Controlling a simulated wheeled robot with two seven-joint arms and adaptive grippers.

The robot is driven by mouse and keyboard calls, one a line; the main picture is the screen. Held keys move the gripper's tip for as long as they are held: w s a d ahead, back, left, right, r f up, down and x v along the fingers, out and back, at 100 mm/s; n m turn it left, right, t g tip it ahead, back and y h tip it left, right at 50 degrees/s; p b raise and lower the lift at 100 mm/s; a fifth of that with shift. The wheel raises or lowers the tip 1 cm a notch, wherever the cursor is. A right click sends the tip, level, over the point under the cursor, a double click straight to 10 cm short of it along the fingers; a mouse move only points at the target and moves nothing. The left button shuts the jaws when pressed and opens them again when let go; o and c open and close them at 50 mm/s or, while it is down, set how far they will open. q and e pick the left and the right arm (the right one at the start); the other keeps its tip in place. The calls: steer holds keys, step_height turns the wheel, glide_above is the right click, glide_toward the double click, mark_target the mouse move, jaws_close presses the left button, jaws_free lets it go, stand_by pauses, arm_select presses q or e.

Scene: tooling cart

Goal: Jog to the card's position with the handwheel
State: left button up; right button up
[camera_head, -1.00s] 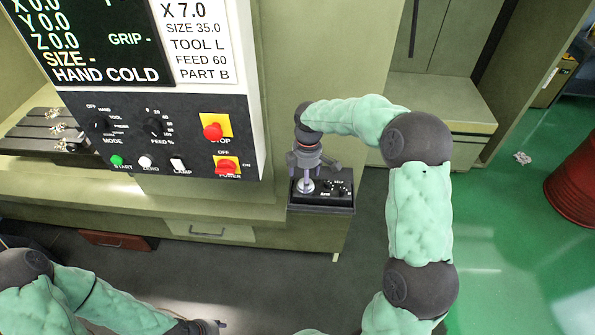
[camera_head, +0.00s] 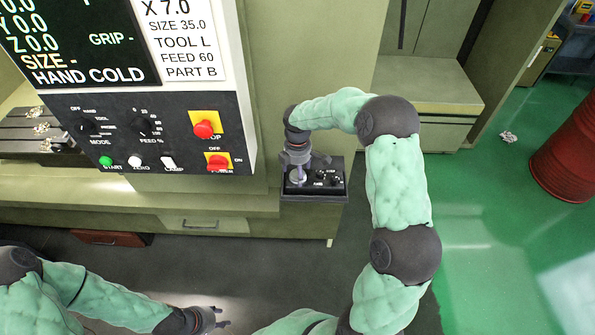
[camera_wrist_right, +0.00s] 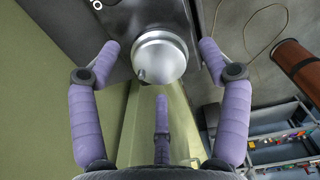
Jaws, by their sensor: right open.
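The silver handwheel (camera_head: 298,177) sits on the left part of a small black control box (camera_head: 316,190). My right gripper (camera_head: 298,164) is over it from above. In the right wrist view the round handwheel (camera_wrist_right: 160,57) lies between the spread purple fingers of my right gripper (camera_wrist_right: 160,62), with gaps at both sides. The white card (camera_head: 186,40) reads X 7.0, SIZE 35.0, TOOL L, FEED 60, PART B. The black screen (camera_head: 75,45) shows Y 0.0, Z 0.0 and HAND COLD; its X line is cut off. My left gripper (camera_head: 222,317) is open and empty at the bottom.
Left of the handwheel, the panel (camera_head: 160,105) carries mode and feed knobs, a green start button (camera_head: 106,160), a red stop button (camera_head: 204,129) and a red power switch (camera_head: 218,162). A red drum (camera_head: 567,165) stands at right. The floor between my arms is clear.

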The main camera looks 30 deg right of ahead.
steer(key=shift+f, duration=0.35)
steer(key=c, duration=1.2)
steer(key=shift+o, duration=0.2)
steer(key=shift+a+f+m, duration=0.1)
steer(key=shift+m, duration=0.3)
